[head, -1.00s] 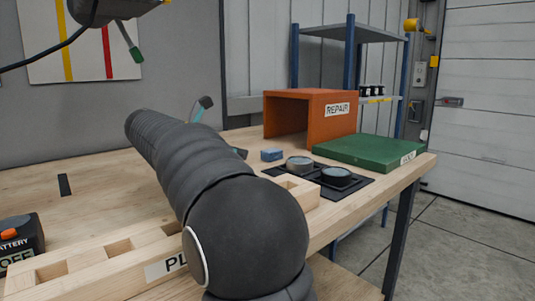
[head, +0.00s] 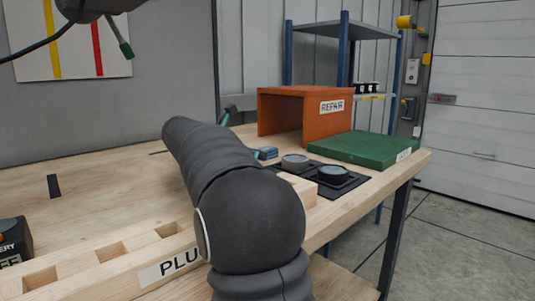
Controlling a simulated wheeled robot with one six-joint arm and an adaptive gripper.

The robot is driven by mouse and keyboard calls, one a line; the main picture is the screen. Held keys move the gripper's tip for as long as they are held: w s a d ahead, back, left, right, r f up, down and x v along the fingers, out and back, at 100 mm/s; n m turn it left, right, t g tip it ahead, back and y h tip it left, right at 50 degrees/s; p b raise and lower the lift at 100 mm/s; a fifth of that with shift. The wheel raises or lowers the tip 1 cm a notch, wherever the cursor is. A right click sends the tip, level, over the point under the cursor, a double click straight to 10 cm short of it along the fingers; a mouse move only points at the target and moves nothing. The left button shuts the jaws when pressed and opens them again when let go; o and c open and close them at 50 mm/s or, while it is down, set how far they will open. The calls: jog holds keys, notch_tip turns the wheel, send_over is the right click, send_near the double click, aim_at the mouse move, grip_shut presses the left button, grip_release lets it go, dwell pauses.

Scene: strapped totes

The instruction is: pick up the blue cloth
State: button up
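A small folded blue cloth (head: 267,153) lies on the wooden bench, left of the black mat; its left part is close to or behind my arm. My dark, ribbed arm reaches across the bench from the front. My gripper (head: 228,115) is mostly hidden behind the arm; only a dark tip with a teal edge shows above it, left of the cloth. I cannot see the fingers well enough to tell their opening or any contact with the cloth.
Two round pucks (head: 333,174) sit on the black mat (head: 361,180). An orange box labelled REPAIR (head: 332,122) and a green board (head: 358,147) stand behind and to the right. A slotted wooden rail (head: 137,262) runs along the front.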

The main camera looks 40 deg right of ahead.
aim_at(262, 149)
jog(key=x, duration=0.4)
jog(key=shift+d+r, duration=0.2)
jog(key=shift+r, duration=0.1)
jog(key=c, duration=1)
jog(key=shift+c, duration=0.2)
jog(key=shift+w+r, duration=0.1)
jog(key=shift+r, duration=0.1)
